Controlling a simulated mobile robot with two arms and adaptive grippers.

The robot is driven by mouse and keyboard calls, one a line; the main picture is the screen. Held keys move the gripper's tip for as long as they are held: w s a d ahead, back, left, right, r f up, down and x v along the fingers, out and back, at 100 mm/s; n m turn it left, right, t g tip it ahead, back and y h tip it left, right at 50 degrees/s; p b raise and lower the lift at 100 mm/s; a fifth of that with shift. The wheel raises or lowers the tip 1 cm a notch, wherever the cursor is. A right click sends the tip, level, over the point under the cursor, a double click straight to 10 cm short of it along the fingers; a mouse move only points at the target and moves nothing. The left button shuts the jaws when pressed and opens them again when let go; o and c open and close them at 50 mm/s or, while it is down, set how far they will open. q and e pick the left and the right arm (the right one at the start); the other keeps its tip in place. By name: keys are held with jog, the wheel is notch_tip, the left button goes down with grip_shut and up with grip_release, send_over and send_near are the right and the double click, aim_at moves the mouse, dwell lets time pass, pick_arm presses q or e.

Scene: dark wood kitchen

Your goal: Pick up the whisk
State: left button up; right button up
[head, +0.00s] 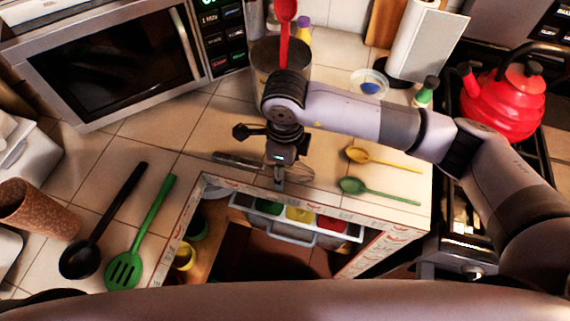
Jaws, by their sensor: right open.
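The whisk (236,160) lies on the tiled counter near its front edge, left of the spoons. Its dark handle points left, and its wire end runs right, partly hidden behind my gripper. My right gripper (279,178) is open and points down over the whisk, close to its middle. I cannot tell whether the fingers touch it. My left gripper is not in view.
A yellow spoon (382,159) and a green spoon (378,190) lie to the right. A black ladle (100,230) and green slotted turner (143,232) lie left. An open drawer (318,238) is below the counter edge. A red kettle (505,102) stands on the stove.

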jog(key=shift+f, duration=0.2)
jog(key=shift+c, duration=0.6)
jog(key=c, duration=1.3)
